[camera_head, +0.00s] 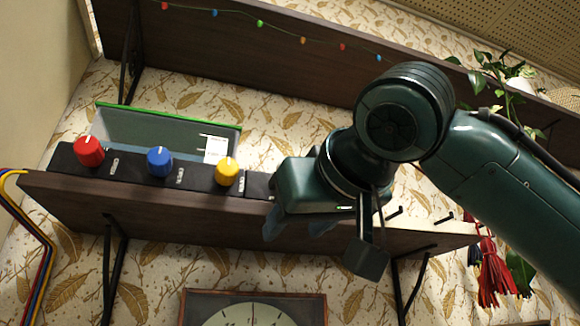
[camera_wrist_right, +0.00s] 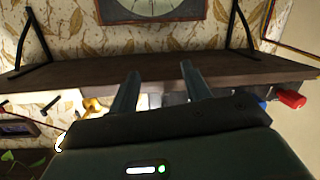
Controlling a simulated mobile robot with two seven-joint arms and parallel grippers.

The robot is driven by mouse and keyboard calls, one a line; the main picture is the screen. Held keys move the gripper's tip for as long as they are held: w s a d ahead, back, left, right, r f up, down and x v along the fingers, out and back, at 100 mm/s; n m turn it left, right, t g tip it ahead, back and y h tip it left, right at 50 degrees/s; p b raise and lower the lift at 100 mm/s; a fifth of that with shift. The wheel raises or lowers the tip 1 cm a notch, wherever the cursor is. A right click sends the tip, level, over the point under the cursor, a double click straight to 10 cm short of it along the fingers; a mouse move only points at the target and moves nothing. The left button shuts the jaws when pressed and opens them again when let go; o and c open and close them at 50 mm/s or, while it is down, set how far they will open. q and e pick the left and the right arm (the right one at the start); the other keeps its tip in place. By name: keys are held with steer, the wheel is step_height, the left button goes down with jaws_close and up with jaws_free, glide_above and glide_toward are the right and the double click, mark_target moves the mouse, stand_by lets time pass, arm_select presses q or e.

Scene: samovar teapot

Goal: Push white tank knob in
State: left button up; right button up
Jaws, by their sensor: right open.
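The tank (camera_head: 155,135), a clear box with a green rim, stands on the wooden shelf behind a black knob panel (camera_head: 130,171). Red (camera_head: 89,151), blue (camera_head: 160,161) and yellow (camera_head: 227,171) knobs stick out of the panel. No white knob is clearly visible in the head view; my right gripper (camera_head: 297,228) covers the panel's right part. In the right wrist view, my right gripper (camera_wrist_right: 160,72) is open, its two fingers apart at the shelf edge. A pale patch shows between the fingers; I cannot tell whether it is the white knob. My left gripper is out of view.
The lower shelf (camera_head: 150,206) runs under the panel, with black brackets and hooks. An upper shelf (camera_head: 220,40) carries a string of lights and a plant (camera_head: 490,75). A framed clock (camera_head: 253,312) hangs below. Red tassels (camera_head: 493,275) hang at the right.

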steer(key=s+d+r+m+t+h, duration=0.2)
steer(key=s+r, duration=0.7)
steer(key=s, duration=0.3)
steer(key=p+x, duration=0.3)
steer(key=x, duration=1)
steer(key=shift+w, duration=0.25)
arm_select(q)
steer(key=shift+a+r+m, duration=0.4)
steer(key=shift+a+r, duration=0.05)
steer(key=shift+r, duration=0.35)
arm_select(e)
steer(key=c, duration=0.3)
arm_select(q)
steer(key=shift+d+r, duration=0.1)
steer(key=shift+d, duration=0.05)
arm_select(e)
jaws_close()
